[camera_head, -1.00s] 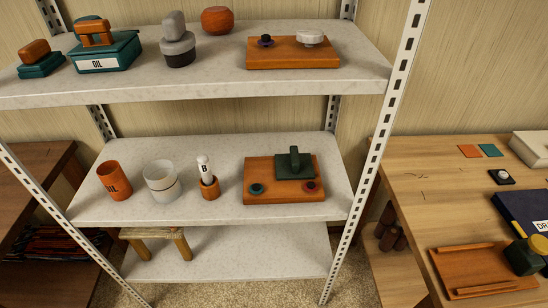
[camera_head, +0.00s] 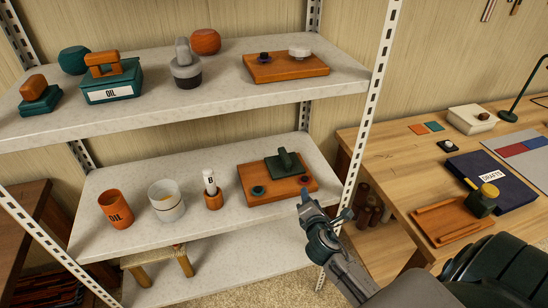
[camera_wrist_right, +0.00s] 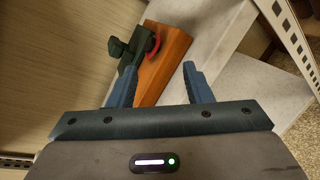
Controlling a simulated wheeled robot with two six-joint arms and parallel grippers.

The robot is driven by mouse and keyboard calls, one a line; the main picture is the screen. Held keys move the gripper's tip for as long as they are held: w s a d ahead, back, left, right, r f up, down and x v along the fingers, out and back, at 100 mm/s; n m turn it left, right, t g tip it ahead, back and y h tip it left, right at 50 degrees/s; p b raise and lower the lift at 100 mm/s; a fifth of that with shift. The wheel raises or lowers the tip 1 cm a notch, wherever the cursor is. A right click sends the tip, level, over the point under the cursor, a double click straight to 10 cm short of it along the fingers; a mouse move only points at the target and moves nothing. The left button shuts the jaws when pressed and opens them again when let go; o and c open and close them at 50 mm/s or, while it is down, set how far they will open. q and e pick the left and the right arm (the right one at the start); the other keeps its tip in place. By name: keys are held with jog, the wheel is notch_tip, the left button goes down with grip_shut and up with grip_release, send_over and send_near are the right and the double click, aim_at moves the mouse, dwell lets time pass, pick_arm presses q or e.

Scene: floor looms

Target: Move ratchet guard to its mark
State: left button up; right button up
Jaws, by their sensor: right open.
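A dark green plate with an upright handle, which looks like the ratchet guard (camera_head: 284,163), sits on the back right part of an orange-brown board (camera_head: 250,186) on the middle shelf. My right gripper (camera_head: 325,205) is open and empty at the board's front right. In the right wrist view, the gripper (camera_wrist_right: 160,70) faces the board (camera_wrist_right: 168,60), with the green guard (camera_wrist_right: 124,48) and a red ring (camera_wrist_right: 153,41) beyond its jaws. No mark is clearly identifiable. My left gripper is out of view.
A white post (camera_head: 372,105) stands right of the board. The upper shelf (camera_head: 200,95) overhangs. A wooden table (camera_head: 400,170) is at the right.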

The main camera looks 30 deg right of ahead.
aim_at(281, 148)
jog(key=w+n, duration=0.1)
jog(key=n, duration=0.1)
jog(key=w+r+n+t, duration=0.1)
jog(key=w+n, duration=0.1)
jog(key=w+n+t+y, duration=0.1)
jog(key=w+n, duration=0.1)
jog(key=n, duration=0.1)
jog(key=shift+d+r, duration=0.25)
jog(key=shift+d, duration=0.15)
jog(key=w+n, duration=0.1)
jog(key=n, duration=0.1)
jog(key=w+n+t+y, duration=0.1)
jog(key=n, duration=0.1)
jog(key=w+a+r+n+t+y, duration=0.1)
jog(key=n, duration=0.1)
jog(key=shift+w, duration=0.3)
jog(key=x, duration=1)
jog(key=shift+w+d, duration=0.15)
jog(key=shift+w, duration=0.1)
jog(key=shift+c, duration=0.4)
